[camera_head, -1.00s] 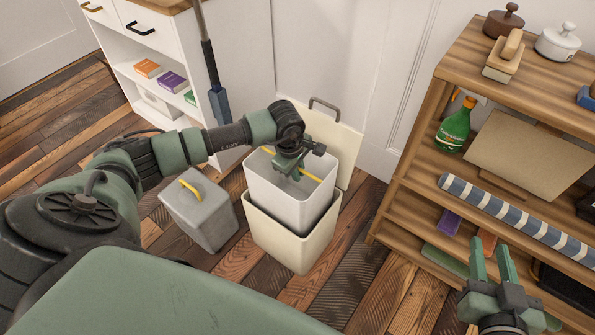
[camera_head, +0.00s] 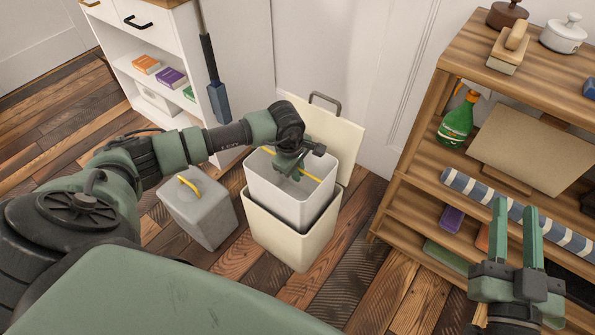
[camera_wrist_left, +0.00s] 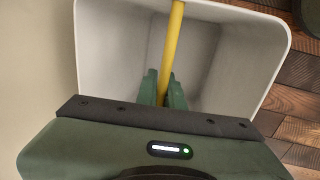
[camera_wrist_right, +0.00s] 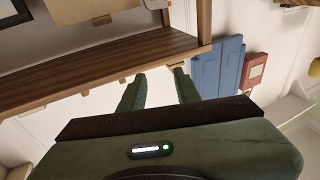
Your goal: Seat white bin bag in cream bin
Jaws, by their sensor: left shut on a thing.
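The white bin bag (camera_head: 287,201) looks like a stiff, open-topped box with a yellow bar (camera_head: 315,178) across its mouth. It sits partly inside the cream bin (camera_head: 277,241), its upper part standing above the bin's rim. The cream lid (camera_head: 347,143) stands open behind. My left gripper (camera_head: 288,170) is shut on the yellow bar at the bag's mouth; the left wrist view shows the bar (camera_wrist_left: 173,45) between its fingers. The bag's bottom is hidden in the bin. My right gripper (camera_head: 515,208) is open and empty in front of the shelf.
A grey container (camera_head: 200,212) with a yellow handle stands left of the bin. A wooden shelf (camera_head: 415,178) with a green bottle (camera_head: 456,124) and a striped roll (camera_head: 490,195) is at right. A white cabinet (camera_head: 163,62) is at back left. Plank floor between bin and shelf is clear.

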